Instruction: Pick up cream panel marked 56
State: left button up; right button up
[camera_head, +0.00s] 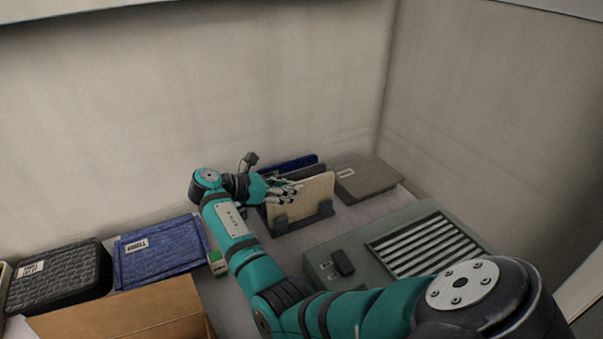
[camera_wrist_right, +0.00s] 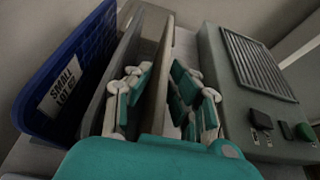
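A cream panel (camera_head: 312,198) stands upright in a dark rack (camera_head: 303,222) on the bench in the head view. My right gripper (camera_head: 284,191) is at its upper left edge. In the right wrist view, the two fingers (camera_wrist_right: 160,92) are spread apart, one on each side of the cream panel's edge (camera_wrist_right: 157,90), with no clear grip on it. No number is readable on the panel. My left gripper is not in view.
Dark blue panels (camera_head: 290,165) stand just behind the cream one. A grey box (camera_head: 368,180) lies to its right. A grey-green machine with a slatted top (camera_head: 352,242) is in front. A blue case (camera_head: 160,255), a black case (camera_head: 62,279) and a cardboard box (camera_head: 120,308) are left.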

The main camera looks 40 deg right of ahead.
jog(key=shift+s+d+f, duration=0.1)
jog(key=shift+s+d, duration=0.05)
jog(key=shift+d, duration=0.3)
grip_shut()
